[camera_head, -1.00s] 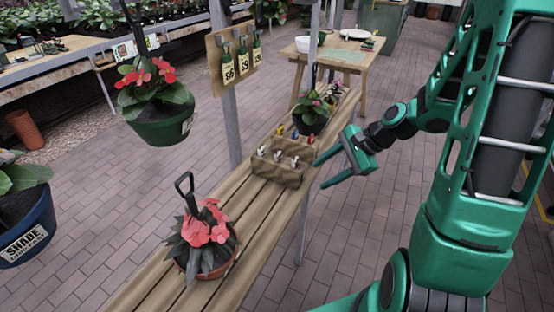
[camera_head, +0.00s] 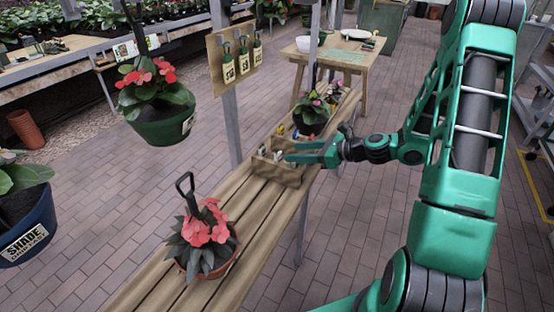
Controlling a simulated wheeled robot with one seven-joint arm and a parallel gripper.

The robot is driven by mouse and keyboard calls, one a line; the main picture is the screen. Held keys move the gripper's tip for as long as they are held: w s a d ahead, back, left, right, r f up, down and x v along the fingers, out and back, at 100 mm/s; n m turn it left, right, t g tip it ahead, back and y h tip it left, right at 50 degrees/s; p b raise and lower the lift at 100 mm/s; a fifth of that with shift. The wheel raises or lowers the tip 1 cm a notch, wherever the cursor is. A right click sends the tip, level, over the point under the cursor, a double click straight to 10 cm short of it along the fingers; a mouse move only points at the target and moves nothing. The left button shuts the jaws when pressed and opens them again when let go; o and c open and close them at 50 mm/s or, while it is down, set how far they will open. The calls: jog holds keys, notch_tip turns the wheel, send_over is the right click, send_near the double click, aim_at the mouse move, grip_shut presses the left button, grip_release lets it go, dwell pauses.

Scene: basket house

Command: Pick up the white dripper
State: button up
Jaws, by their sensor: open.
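A wooden caddy (camera_head: 276,172) stands on the slatted bench and holds several small drippers in its compartments. Small white drippers show in its front row, one at the left (camera_head: 262,151) and one near my fingertips (camera_head: 278,155). My gripper (camera_head: 294,152) is open and points left, its fingers over the right part of the caddy. The fingers hide some of the drippers there. I cannot tell whether a finger touches a dripper; none is visibly held.
A potted pink-flowered plant (camera_head: 312,112) stands just behind the caddy. A red-flowered pot (camera_head: 203,240) stands at the bench's near end. A grey post (camera_head: 230,110) rises at the bench's left side, and a green pot (camera_head: 165,122) hangs left of it.

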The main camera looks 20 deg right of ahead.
aim_at(280, 153)
jog(key=shift+x, duration=2.9)
jog(key=shift+d, duration=0.1)
jog(key=shift+c, duration=0.5)
jog(key=c, duration=0.8)
